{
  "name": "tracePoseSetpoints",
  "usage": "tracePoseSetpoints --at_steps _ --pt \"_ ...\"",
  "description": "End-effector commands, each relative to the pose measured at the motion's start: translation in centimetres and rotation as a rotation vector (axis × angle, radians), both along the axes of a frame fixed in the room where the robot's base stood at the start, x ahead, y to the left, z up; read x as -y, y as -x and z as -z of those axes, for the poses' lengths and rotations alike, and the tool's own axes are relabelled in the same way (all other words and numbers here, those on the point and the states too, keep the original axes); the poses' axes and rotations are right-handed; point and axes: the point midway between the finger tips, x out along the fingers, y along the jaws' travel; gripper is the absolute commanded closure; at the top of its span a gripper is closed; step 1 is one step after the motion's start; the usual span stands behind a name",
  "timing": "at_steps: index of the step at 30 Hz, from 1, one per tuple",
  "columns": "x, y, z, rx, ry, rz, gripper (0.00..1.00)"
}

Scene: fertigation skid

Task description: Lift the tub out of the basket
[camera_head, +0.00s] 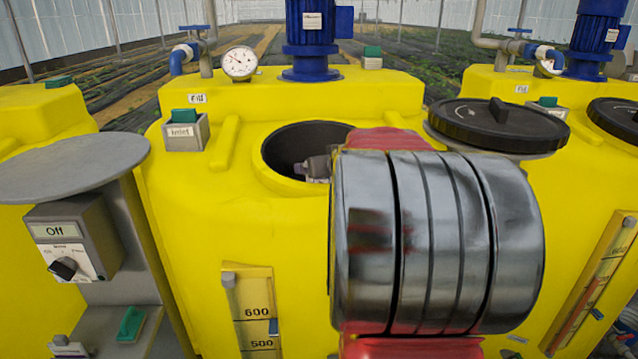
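A round dark opening (290,155) gapes in the top of the middle yellow tank (220,215). A small grey part with a pale purple bit, which looks like the end of my gripper (316,167), shows at the right side of the opening. The rest of it is hidden behind my large metal and red arm link, which fills the right centre of the view. I cannot see whether the fingers are open or shut. I cannot make out a tub or a basket; the inside of the opening is dark and partly covered by my arm.
A black lid (490,124) lies right of the opening. A pressure gauge (239,63) and a blue motor (308,25) stand behind it. A green-topped box (185,131) sits to its left. A grey round plate (65,165) and a control box (70,245) are further left.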

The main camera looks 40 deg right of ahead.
Motion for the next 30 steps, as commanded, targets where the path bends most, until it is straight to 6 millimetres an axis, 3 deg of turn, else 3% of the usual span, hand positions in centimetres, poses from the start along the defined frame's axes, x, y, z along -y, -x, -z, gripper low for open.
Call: tracePoseSetpoints --at_steps 7,30 --pt "-0.01 -0.01 0.07 -0.001 0.000 0.000 0.09" --pt "-0.04 0.00 0.13 -0.002 -0.001 -0.001 0.63"
